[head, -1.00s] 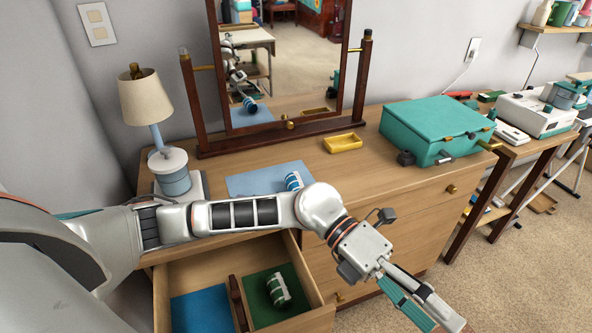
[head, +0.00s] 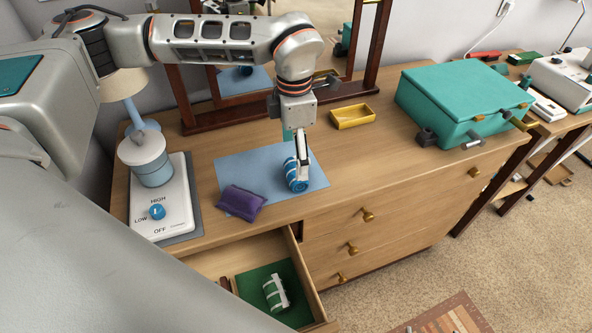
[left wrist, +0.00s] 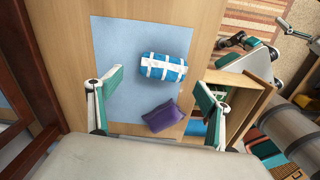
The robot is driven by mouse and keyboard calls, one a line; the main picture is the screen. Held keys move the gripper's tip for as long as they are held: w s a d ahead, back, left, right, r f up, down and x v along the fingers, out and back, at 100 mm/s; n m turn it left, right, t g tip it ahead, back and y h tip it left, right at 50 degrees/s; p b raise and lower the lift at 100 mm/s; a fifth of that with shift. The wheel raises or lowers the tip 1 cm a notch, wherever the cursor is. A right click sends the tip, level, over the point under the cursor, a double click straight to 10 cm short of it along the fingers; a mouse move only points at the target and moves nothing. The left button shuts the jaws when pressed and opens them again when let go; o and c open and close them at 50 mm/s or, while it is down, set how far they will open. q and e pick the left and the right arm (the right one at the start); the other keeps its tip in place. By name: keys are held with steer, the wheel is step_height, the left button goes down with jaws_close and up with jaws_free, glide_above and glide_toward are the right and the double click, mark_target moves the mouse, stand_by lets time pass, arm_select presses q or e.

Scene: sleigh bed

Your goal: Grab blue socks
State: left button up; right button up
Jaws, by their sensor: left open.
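The blue socks (head: 291,178), a blue roll with white bands, lie on a light blue mat (head: 235,165) on the dresser top. They also show whole in the left wrist view (left wrist: 163,67). My left gripper (head: 299,158) points down over the socks, partly covering them in the head view. In the left wrist view its fingers are spread wide, with nothing between the pads and the socks ahead. Parts that look like my right gripper (left wrist: 262,36) show at the upper right there, too small to read; the head view does not show it.
A purple pouch (head: 241,202) lies close to the socks. A lamp base with a dial (head: 160,205), a yellow tray (head: 353,116), a teal case (head: 465,100) and the mirror frame (head: 185,90) stand around.

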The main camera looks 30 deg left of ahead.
arm_select(q)
steer(key=f, duration=0.5)
steer(key=shift+s+d+f, duration=0.15)
steer(key=shift+d+f, duration=0.1)
steer(key=shift+f, duration=0.1)
steer(key=c, duration=1.2)
